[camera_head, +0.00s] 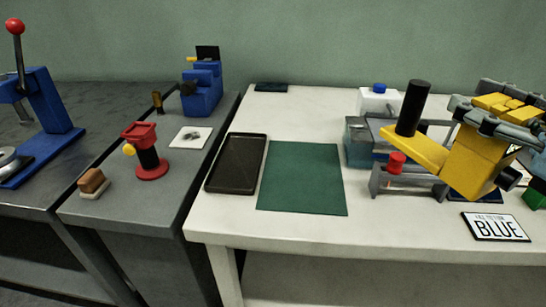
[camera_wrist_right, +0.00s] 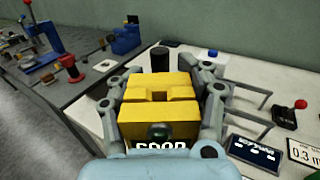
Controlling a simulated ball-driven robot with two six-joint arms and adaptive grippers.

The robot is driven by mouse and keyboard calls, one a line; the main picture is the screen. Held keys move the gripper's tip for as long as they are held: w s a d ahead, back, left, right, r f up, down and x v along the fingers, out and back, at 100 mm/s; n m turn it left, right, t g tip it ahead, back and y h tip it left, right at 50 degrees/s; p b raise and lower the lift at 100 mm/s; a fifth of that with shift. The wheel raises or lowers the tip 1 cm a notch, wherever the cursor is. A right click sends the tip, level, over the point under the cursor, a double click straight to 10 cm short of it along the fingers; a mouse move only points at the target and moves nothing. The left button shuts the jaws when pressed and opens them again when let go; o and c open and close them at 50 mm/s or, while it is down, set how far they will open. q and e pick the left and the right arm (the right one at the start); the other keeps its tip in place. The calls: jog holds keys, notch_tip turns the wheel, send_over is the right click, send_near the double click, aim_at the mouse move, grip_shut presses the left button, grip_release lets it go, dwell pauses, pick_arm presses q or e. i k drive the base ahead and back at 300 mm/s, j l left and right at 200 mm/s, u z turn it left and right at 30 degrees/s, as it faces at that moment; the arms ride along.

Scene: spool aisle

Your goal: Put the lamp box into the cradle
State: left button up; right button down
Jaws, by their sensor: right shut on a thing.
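My right gripper (camera_head: 486,120) is shut on a yellow box, which I take as the lamp box (camera_head: 465,160), above the white table. The box looks tilted in the head view. In the right wrist view the yellow box (camera_wrist_right: 158,103) sits between both fingers, with a dark green lens and partly hidden "GOOD" lettering on its near side. A black cylinder (camera_head: 413,108) stands up at its far end, with a red knob (camera_head: 397,162) below. A low grey frame, seemingly the cradle (camera_head: 378,182), stands under the box, partly hidden by it. My left gripper is out of view.
A "BLUE" plate (camera_head: 495,227) lies in front. A green mat (camera_head: 301,178) and black tray (camera_head: 236,163) lie left, the mat clear.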

aim_at(241, 159)
jog(key=i+j+z, duration=0.1)
jog(key=j+z, duration=0.25)
jog(key=j, duration=0.55)
jog(key=j+z, duration=0.35)
jog(key=j, duration=1.2)
jog(key=k, duration=0.05)
